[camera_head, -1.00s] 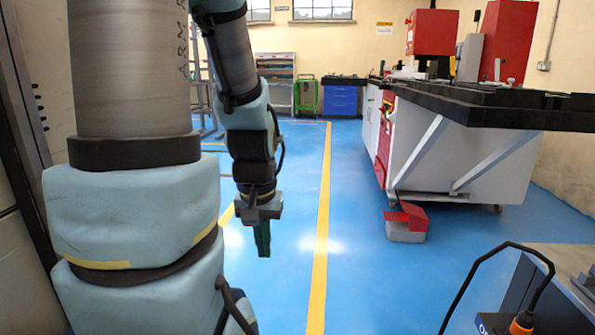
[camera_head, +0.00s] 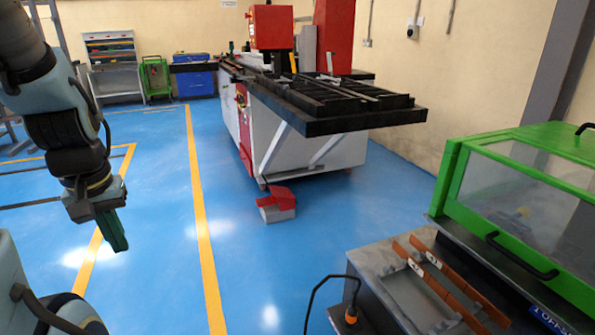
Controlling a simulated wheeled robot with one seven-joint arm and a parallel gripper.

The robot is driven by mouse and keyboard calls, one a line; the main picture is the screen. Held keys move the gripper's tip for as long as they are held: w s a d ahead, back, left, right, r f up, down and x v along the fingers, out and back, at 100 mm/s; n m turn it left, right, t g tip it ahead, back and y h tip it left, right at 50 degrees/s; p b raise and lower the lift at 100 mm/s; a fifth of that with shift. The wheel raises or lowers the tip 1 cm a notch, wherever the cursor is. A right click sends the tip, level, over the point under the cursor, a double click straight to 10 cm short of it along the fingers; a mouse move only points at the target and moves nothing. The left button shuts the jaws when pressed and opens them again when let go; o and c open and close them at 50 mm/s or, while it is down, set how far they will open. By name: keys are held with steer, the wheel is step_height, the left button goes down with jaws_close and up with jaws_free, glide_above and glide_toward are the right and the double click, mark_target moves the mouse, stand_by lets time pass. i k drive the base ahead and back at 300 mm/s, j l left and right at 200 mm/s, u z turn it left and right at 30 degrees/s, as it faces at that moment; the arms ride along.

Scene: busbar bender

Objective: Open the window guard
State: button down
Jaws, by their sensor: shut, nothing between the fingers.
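The window guard (camera_head: 478,195) is a green-framed cover with clear panels on the machine at the right. It looks closed. A black handle (camera_head: 520,255) is on its lower front edge, and another black handle (camera_head: 584,128) is on its top. The guard runs out of the picture at the right. My gripper (camera_head: 117,243) hangs at the left, pointing down over the blue floor, far from the guard. Its fingers are shut and hold nothing.
The guard's machine has a grey bed (camera_head: 385,262) with copper-coloured bars (camera_head: 440,287) and a black cable with an orange plug (camera_head: 351,315). A red and white machine (camera_head: 300,125) with a black table stands behind, a red foot pedal (camera_head: 277,204) before it. The floor between is clear.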

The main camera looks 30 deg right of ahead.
mark_target(581, 294)
steer(key=z, duration=2.45)
